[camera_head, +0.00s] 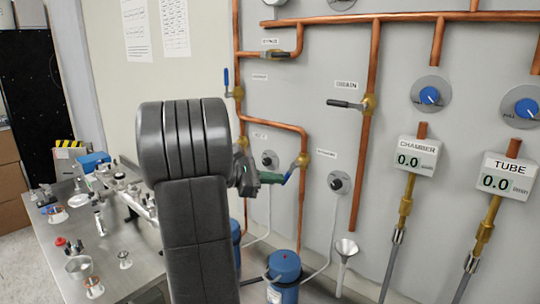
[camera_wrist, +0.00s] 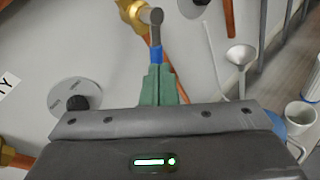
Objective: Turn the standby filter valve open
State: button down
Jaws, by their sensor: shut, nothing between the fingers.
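A brass valve (camera_head: 302,160) with a blue-ended lever (camera_head: 290,177) sits on a copper pipe at the panel's lower middle, beside a small label (camera_head: 327,153) too small to read surely. The lever slants down and left from the valve. My gripper (camera_head: 273,178) has green fingers, shut and empty, at the lever's blue end. In the wrist view, the shut fingertips (camera_wrist: 158,70) meet or overlap the lever's blue end (camera_wrist: 156,54); I cannot tell whether they touch. The brass valve body (camera_wrist: 135,12) shows above. My arm hides part of the panel to the left.
A black-handled valve (camera_head: 345,104) labelled DRAIN is higher right, with a funnel (camera_head: 346,247) below. A blue canister (camera_head: 284,267) stands under the valve. CHAMBER (camera_head: 418,155) and TUBE (camera_head: 506,178) meters hang at right. A cluttered metal bench (camera_head: 135,265) stands left.

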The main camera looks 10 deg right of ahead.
jog(key=n+h, duration=0.1)
jog(key=s+d+f+n+h, duration=0.1)
jog(key=shift+s+d+f+n+g+p, duration=0.1)
jog(key=shift+s+f+n+g+p, duration=0.05)
jog(key=shift+s+n+g+p, duration=0.2)
jog(key=shift+d, duration=0.1)
dwell(0.3)
dwell(0.4)
